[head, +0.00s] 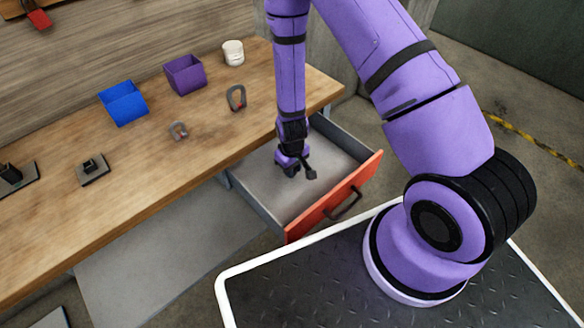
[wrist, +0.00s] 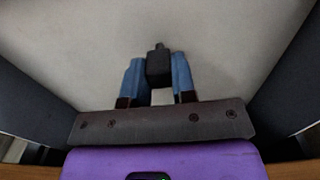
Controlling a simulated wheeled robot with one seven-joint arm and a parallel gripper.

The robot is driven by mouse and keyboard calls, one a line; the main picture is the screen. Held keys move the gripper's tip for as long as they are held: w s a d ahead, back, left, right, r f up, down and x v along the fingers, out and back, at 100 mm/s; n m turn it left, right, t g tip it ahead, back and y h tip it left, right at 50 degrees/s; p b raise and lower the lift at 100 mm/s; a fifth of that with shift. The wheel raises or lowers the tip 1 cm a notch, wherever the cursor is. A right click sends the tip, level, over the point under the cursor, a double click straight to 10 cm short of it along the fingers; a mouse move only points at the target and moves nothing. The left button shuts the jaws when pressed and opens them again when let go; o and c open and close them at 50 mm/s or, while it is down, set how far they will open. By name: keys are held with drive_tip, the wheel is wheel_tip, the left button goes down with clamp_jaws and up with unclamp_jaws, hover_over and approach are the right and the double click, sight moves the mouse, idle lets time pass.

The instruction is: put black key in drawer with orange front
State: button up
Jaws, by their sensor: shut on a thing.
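The drawer with the orange front (head: 335,197) stands pulled out from the workbench, and its inside looks empty in the head view. My gripper (head: 294,169) is inside the drawer's outline, pointing down over its grey floor. In the wrist view my gripper (wrist: 160,82) is shut on the black key (wrist: 159,66), with a blue finger on each side of it. The pale drawer floor (wrist: 225,55) lies beyond the key, and dark side walls show at left and right. I cannot tell whether the key touches the floor.
Small dark blocks on plates (head: 92,169) sit at the left. The drawer walls stand close around my gripper.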

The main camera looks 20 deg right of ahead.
drive_tip(key=shift+f, duration=0.1)
drive_tip(key=o, duration=0.9)
drive_tip(key=shift+f, duration=0.1)
wheel_tip(320, 180, up, 12)
idle(0.4)
